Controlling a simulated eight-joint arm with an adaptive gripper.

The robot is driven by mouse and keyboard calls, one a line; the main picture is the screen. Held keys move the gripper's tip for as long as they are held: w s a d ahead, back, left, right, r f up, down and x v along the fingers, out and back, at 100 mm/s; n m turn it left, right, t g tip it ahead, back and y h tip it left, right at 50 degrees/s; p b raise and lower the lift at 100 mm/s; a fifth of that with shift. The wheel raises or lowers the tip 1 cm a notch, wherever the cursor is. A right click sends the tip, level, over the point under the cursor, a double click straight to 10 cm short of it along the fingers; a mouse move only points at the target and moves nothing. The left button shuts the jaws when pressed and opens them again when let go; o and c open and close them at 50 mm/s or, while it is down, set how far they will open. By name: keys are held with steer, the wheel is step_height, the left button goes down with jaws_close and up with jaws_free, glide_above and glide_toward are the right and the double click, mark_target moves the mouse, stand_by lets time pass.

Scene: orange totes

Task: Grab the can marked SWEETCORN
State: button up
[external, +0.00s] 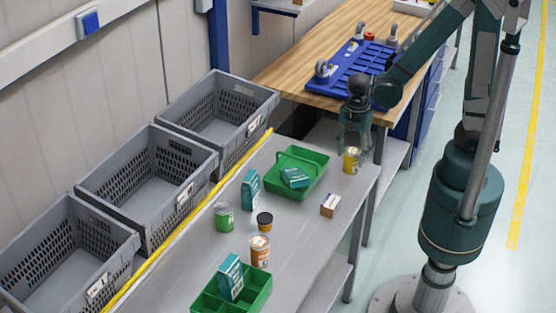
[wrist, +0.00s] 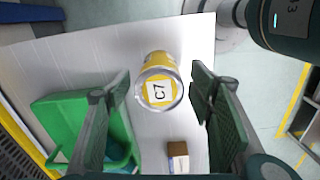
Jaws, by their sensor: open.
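A yellow can (external: 351,162) stands upright on the grey table near its back right edge. In the wrist view the same yellow can (wrist: 157,62) shows its silver rim and a yellow lid label marked "C7". The word SWEETCORN is not readable on it in either view. My gripper (external: 355,143) is above and close to this can, pointing down. In the wrist view my open gripper (wrist: 161,82) has one finger on each side of the can, with visible gaps between the fingers and the can.
A green tray (external: 318,163) holding a teal box stands left of the can. A small brown-and-white box (external: 330,206) lies in front. A green can (external: 224,217), an orange-labelled can (external: 260,252) and a divided green tray (external: 262,287) are farther off. Grey crates (external: 180,145) line the left.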

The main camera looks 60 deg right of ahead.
stand_by(0.5)
steer(key=c, duration=1.2)
steer(key=shift+r, duration=0.15)
steer(key=shift+c, duration=0.2)
steer(key=shift+r+p, duration=0.95)
steer(key=shift+r, duration=3.95)
